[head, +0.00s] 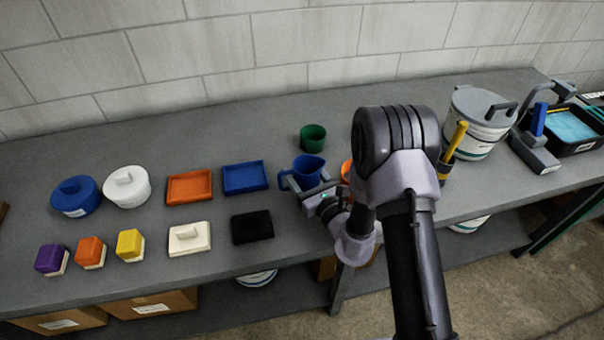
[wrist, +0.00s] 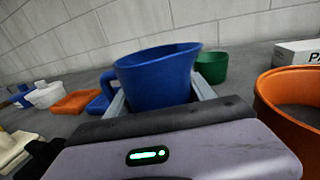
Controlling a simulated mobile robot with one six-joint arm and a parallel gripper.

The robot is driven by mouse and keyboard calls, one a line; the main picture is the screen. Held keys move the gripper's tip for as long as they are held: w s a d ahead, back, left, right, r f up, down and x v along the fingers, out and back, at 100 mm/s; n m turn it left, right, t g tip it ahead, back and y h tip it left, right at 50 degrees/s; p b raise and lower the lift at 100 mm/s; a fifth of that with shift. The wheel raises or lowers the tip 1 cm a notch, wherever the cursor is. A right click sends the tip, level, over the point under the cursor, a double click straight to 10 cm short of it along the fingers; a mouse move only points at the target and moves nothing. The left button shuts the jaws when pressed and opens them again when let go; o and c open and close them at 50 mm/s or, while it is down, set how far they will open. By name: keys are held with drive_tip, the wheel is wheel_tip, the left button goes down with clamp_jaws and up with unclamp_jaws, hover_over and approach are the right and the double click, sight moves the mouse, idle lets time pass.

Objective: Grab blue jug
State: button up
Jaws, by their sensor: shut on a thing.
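The blue jug (head: 306,169) is on the grey workbench in the head view, left of my arm, its handle toward the left. In the wrist view the blue jug (wrist: 158,75) stands upright right in front of the gripper body. My gripper (head: 318,188) is shut on the jug, with one finger on each side of it (wrist: 158,104). The jug's lower part is hidden behind my gripper, so I cannot tell whether it touches the bench.
A green cup (head: 312,138) stands just behind the jug. An orange container (wrist: 290,100) is close on the right. Blue (head: 245,178), orange (head: 190,187) and black (head: 252,227) trays lie to the left. A white bucket (head: 478,122) stands farther right. The bench behind the trays is clear.

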drive_tip(key=shift+r, duration=0.5)
drive_tip(key=r+p+v, duration=0.1)
drive_tip(key=p+v, duration=0.2)
drive_tip(key=v, duration=1.3)
drive_tip(key=shift+a, duration=0.3)
drive_tip(key=shift+s, duration=0.2)
drive_tip(key=shift+r, duration=0.1)
